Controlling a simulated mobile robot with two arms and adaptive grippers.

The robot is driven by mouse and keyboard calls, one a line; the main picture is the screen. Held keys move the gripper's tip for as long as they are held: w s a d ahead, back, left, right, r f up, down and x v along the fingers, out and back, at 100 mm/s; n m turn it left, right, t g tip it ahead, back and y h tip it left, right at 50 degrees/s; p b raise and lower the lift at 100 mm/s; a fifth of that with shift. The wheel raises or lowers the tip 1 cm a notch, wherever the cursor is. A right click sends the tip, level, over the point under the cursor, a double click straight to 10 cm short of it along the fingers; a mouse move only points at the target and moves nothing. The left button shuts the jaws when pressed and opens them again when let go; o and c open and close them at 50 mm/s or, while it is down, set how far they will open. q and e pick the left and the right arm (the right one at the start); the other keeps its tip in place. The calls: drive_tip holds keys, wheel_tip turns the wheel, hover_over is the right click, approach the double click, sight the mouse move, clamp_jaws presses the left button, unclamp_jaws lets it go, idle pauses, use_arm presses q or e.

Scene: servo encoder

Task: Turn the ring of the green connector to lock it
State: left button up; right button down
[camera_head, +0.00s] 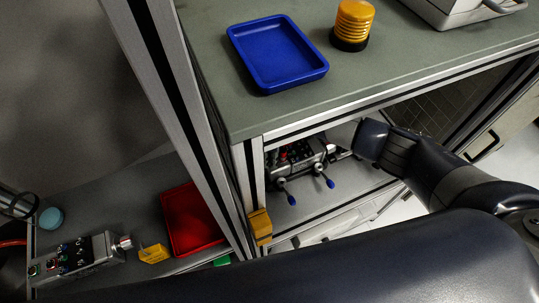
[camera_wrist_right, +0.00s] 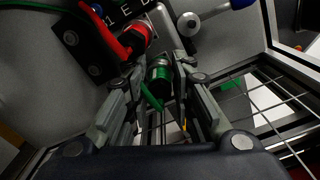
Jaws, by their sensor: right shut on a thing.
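The green connector (camera_wrist_right: 159,72) is dark with green bands and shows in the right wrist view, on the front of a grey unit (camera_wrist_right: 168,20). My right gripper (camera_wrist_right: 163,58) is shut on it, one finger on each side. A short green strip (camera_wrist_right: 150,97) sticks out below it; I cannot tell whether it is a lead or part of the connector. In the head view the unit (camera_head: 300,153) stands in the cabinet, and my right gripper (camera_head: 345,152) reaches its right side. The connector is hidden there. My left gripper is not in view.
A red connector (camera_wrist_right: 132,40) sits close to the left finger. Blue-tipped levers (camera_head: 328,182) stick out of the unit's front. Metal cabinet posts (camera_head: 185,110) and the top's edge frame the opening. A blue tray (camera_head: 320,70) and yellow beacon (camera_head: 353,20) stand on top.

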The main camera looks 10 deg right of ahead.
drive_tip(key=c, duration=1.3)
unclamp_jaws()
drive_tip(key=shift+r, duration=0.15)
wheel_tip(320, 180, up, 12)
drive_tip(key=shift+f, duration=0.1)
